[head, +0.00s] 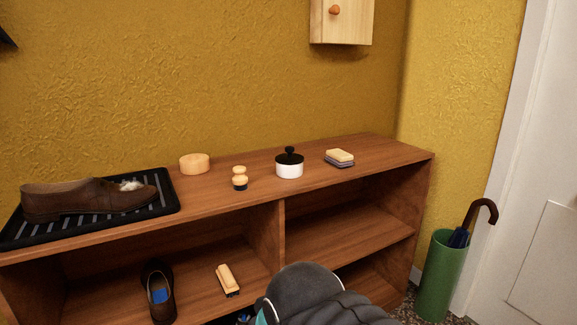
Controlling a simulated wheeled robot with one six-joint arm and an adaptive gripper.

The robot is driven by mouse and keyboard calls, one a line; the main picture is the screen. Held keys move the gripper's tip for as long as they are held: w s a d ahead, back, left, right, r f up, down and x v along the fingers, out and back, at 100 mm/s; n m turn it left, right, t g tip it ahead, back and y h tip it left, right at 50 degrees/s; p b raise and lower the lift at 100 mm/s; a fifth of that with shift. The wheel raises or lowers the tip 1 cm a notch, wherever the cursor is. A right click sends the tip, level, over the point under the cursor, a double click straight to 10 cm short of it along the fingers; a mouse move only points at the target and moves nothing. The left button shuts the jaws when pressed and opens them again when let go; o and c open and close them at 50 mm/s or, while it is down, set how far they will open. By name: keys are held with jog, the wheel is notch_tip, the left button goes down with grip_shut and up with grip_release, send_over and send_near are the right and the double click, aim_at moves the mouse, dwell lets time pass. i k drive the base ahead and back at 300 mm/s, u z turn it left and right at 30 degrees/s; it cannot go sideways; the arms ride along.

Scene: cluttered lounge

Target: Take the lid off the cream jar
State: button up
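A white jar (289,171) stands upright on top of the wooden shelf unit, a little right of the middle of its top. My gripper is not in view; only a dark grey part of my arm shows at the bottom, in front of the shelf unit. Nothing touches the jar or its lid.
Left of the jar are a small wooden-handled brush (239,178) and a round wooden box (195,164). Right of it lies a stacked sponge (339,157). A black tray (172,200) with a brown shoe (70,201) is at left. A green umbrella stand (441,277) stands right.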

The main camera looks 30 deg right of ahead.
aim_at(290, 157)
jog(key=u, duration=0.05)
jog(key=k, duration=0.5)
jog(key=z, duration=0.7)
jog(key=i, duration=0.6)
jog(key=z, duration=0.05)
